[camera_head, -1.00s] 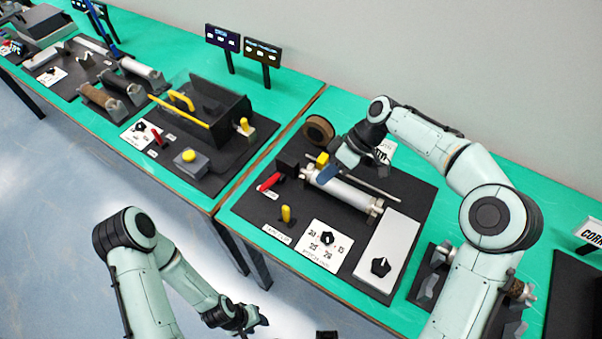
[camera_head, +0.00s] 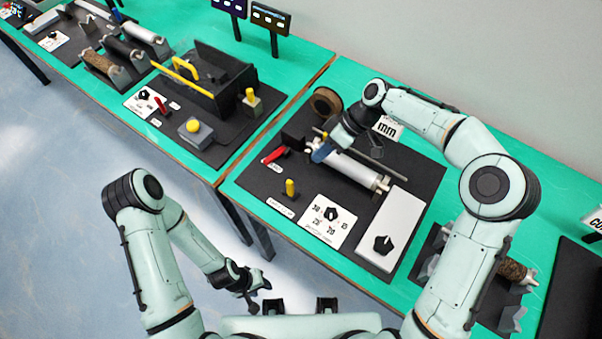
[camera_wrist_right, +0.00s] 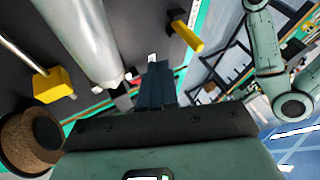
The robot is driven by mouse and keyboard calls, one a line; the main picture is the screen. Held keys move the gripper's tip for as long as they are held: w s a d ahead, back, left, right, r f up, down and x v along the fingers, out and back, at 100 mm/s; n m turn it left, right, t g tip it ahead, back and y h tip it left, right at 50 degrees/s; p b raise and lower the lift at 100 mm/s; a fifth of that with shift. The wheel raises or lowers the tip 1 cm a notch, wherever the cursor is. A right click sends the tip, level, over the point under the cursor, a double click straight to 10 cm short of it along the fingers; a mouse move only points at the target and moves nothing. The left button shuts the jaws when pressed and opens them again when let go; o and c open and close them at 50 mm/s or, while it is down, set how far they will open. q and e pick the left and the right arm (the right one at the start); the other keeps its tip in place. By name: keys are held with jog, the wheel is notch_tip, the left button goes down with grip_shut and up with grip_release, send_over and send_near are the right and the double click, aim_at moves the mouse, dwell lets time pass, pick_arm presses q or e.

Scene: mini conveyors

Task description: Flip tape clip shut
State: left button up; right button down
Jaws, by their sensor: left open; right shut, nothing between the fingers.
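A yellow lever (camera_head: 290,187) stands upright on the black board, beside a small label too blurred to read surely; it seems to be the tape clip. It also shows in the right wrist view (camera_wrist_right: 187,36), on a dark base. My right gripper (camera_head: 320,153) is shut and empty over the left end of the white roller (camera_head: 350,170). In the right wrist view its dark blue fingers (camera_wrist_right: 155,82) point towards the board, beside the roller's end and apart from the lever. My left gripper (camera_head: 262,291) is open and empty, low in front of the table.
A red lever (camera_head: 274,155) lies left of the roller. A brown tape roll (camera_head: 326,101) stands behind. A yellow block (camera_wrist_right: 52,85) sits on a thin rod. A dial card (camera_head: 327,220) and a white box (camera_head: 390,228) with a black knob are in front.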

aim_at(290, 188)
jog(key=x, duration=0.5)
jog(key=shift+s+a+f, duration=0.2)
pick_arm(q)
jog(key=shift+f, duration=0.15)
pick_arm(e)
jog(key=shift+s+a+r, duration=0.1)
jog(key=shift+s+a, duration=0.4)
jog(key=shift+s, duration=0.2)
jog(key=shift+s+a+r, duration=0.1)
jog(key=shift+s+a, duration=0.4)
jog(key=shift+s, duration=0.2)
pick_arm(q)
jog(key=shift+s, duration=0.1)
